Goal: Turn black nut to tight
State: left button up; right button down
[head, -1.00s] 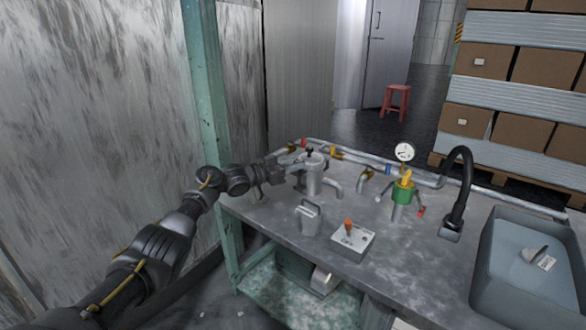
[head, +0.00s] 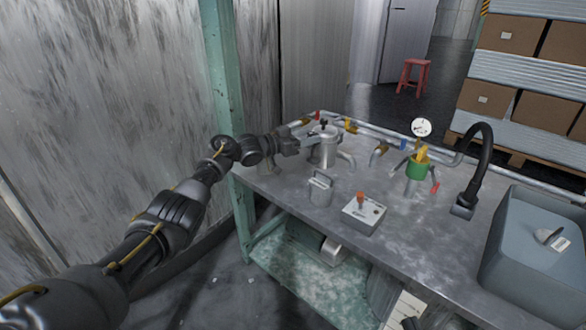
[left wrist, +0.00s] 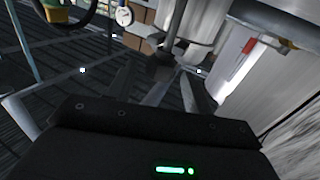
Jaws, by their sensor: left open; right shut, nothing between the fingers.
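The black nut (head: 323,125) sits on top of a grey metal canister (head: 325,152) at the back left of the workbench. My left gripper (head: 308,141) is at the canister's upper left side, close to the nut. In the left wrist view a dark knob-like piece, likely the nut (left wrist: 161,68), shows just beyond the spread fingers of the left gripper (left wrist: 158,88). The fingers are open and hold nothing. I cannot tell whether they touch the nut.
On the workbench (head: 290,187) stand a small grey canister with a handle (head: 320,190), a switch box with an orange lever (head: 363,213), a green-and-yellow valve (head: 419,166), a gauge (head: 421,127), a black curved spout (head: 483,150) and a grey basin (head: 510,225). Pipes run along the back.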

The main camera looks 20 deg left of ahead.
pick_arm(q)
jog(key=shift+r+y+p, duration=0.15)
jog(key=shift+y+p, duration=0.15)
jog(key=shift+p, duration=0.2)
jog(key=s+a+n+t+y+p, duration=0.2)
jog(key=s+n+t+y+p, duration=0.2)
jog(key=s+n+y+p, duration=0.5)
jog(key=s+f+m+g+y+p, duration=0.1)
jog(key=s+f+g, duration=0.4)
jog(key=s+f, duration=1.1)
jog(key=shift+s+d+f+m+p, duration=0.15)
jog(key=shift+s+f+m+p, duration=0.15)
jog(key=shift+f+m+p, duration=0.8)
jog(key=shift+r+n, duration=0.1)
jog(key=shift+n, duration=0.2)
